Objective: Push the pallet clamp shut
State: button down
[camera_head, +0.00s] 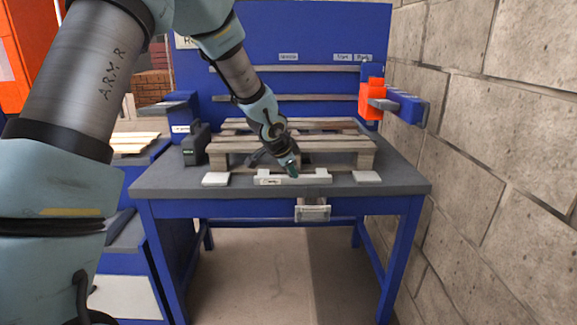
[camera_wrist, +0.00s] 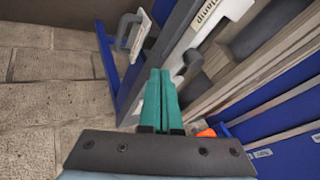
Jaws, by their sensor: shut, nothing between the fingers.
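The pallet clamp (camera_head: 268,181) is a pale bar with a "Clamp" label along the front of the grey table, before the wooden pallet (camera_head: 222,147). In the wrist view the labelled clamp bar (camera_wrist: 188,38) runs diagonally at upper right, with a dark rounded knob (camera_wrist: 193,59) beside it. My gripper (camera_head: 292,171) points down over the clamp's middle. In the wrist view my gripper (camera_wrist: 160,73) has its teal fingers together, empty, with the tips close to the bar and knob. I cannot tell whether they touch. My fingers hide part of the clamp.
A pale handle-like bracket (camera_head: 312,212) hangs below the table's front edge. White pads (camera_head: 367,177) lie either side of the clamp. A dark box (camera_head: 195,145) stands left of the pallet. An orange block (camera_head: 371,100) is at back right, near the stone wall (camera_head: 480,130).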

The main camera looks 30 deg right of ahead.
aim_at(298, 179)
jog(key=shift+w+d+f+p, duration=0.4)
jog(key=shift+w+d+f, duration=0.1)
jog(key=shift+w, duration=0.4)
jog(key=shift+w+d+f+p, duration=0.45)
jog(key=shift+w+f, duration=0.1)
jog(key=shift+w, duration=0.3)
jog(key=shift+w+d+f+p, duration=0.4)
jog(key=shift+w+d+f, duration=0.1)
jog(key=shift+w, duration=0.4)
jog(key=w+p, duration=0.1)
jog(key=w+d+p, duration=0.1)
jog(key=w+p, duration=0.1)
jog(key=shift+w+d+r, duration=0.1)
jog(key=shift+d+r, duration=0.15)
jog(key=shift+w+d+f+p, duration=0.15)
jog(key=shift+w+f+p, duration=0.05)
jog(key=shift+w+p, duration=0.3)
